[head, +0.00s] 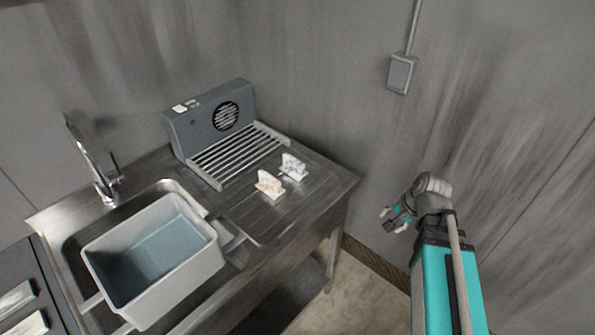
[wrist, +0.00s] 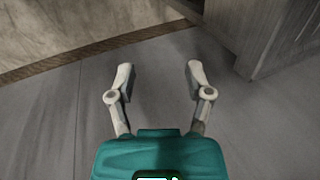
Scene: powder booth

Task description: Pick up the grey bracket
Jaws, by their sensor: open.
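Two small brackets stand on the metal counter in the head view. The grey bracket (head: 293,167) is pale grey-white and stands towards the back right, close to the slatted rack. A cream bracket (head: 269,184) stands just in front and to the left of it, with a small gap. My gripper (head: 394,220) is open and empty, off the right end of the counter and well apart from both brackets. In the wrist view my gripper's two fingers (wrist: 157,80) are spread over bare floor, with no bracket in sight there.
The counter (head: 310,206) has bare room right of the brackets. A slatted rack with a fan unit (head: 209,115) stands behind. A grey tub (head: 190,262) sits in the sink at left, beside a tap (head: 95,170). A wall box (head: 401,73) hangs behind my arm.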

